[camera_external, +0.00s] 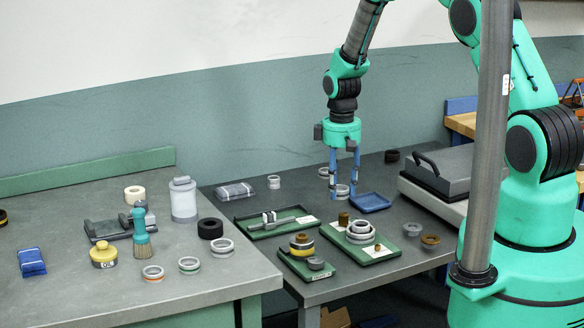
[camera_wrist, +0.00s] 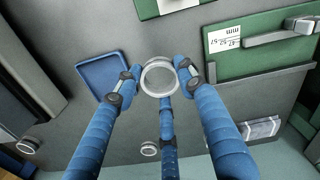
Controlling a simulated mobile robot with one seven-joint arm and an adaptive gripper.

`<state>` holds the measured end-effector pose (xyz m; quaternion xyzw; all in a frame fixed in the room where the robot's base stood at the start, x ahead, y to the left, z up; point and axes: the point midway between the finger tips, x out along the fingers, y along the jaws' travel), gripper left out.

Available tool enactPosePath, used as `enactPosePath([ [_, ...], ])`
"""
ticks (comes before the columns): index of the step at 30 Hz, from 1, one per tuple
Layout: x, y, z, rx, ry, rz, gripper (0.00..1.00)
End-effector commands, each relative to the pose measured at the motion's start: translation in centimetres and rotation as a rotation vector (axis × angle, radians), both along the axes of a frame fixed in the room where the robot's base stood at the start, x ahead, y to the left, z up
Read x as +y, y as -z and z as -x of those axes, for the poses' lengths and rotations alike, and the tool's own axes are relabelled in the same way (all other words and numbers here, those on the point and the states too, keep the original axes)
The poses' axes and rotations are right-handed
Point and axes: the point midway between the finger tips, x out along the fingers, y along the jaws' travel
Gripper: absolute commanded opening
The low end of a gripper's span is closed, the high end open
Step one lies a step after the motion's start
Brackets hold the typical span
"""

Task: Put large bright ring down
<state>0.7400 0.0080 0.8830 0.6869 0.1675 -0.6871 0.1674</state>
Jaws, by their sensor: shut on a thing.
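A bright metal ring (camera_external: 342,191) sits between the blue fingers of my gripper (camera_external: 342,194), low over the grey table. In the wrist view the bright ring (camera_wrist: 146,84) is seen from above as an open circle, with the fingertips of my gripper (camera_wrist: 160,78) against its sides. My gripper is shut on it. The ring looks level and beside a shallow blue tray (camera_external: 371,202), which also shows in the wrist view (camera_wrist: 88,70). I cannot tell whether the ring touches the table top.
A green tray (camera_external: 383,256) with stacked rings lies in front, and a green tray (camera_external: 246,232) with a caliper lies left of it. Loose rings (camera_external: 274,182) and (camera_external: 324,173) stand behind. A grey lidded machine (camera_external: 440,180) is at the right.

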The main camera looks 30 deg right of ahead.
Motion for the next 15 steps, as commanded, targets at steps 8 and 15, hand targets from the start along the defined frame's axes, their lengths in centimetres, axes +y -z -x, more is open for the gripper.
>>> enactPosePath([
  [8,0.0,0.0,0.0,0.0,0.0,0.0,0.1],
  [15,1.1,-0.4,-0.8,-0.001,-0.05,0.0,0.1],
])
